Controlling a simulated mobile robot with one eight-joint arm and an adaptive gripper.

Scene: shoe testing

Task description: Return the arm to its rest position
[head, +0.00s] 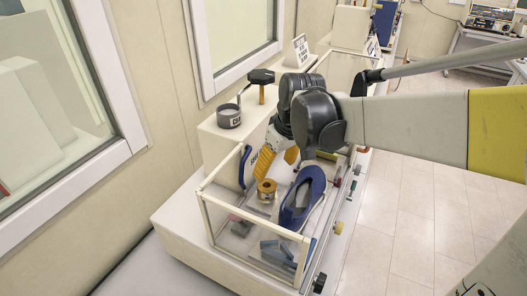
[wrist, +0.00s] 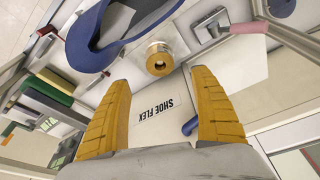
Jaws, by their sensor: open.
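My arm comes in from the right in the head view and bends down at a dark joint over the clear-walled test box (head: 203,212). My gripper (head: 270,168) points down at the box, its yellow fingers spread. In the wrist view my gripper (wrist: 161,80) is open with nothing between the fingers. A blue shoe (head: 290,215) lies in the box, to the right of the fingers; it also shows at the top of the wrist view (wrist: 83,50). A brass cylinder (head: 266,187) stands left of the shoe, and in the wrist view (wrist: 159,62) it lies just beyond the fingertips.
A "SHOE FLEX" label (wrist: 160,106) and a blue handle (wrist: 190,127) are near the fingers. A grey cup (head: 229,117) and a black-headed mallet (head: 261,78) stand on the white housing behind. Blue-grey blocks (head: 275,250) lie at the box's front. Open floor (head: 400,225) lies right.

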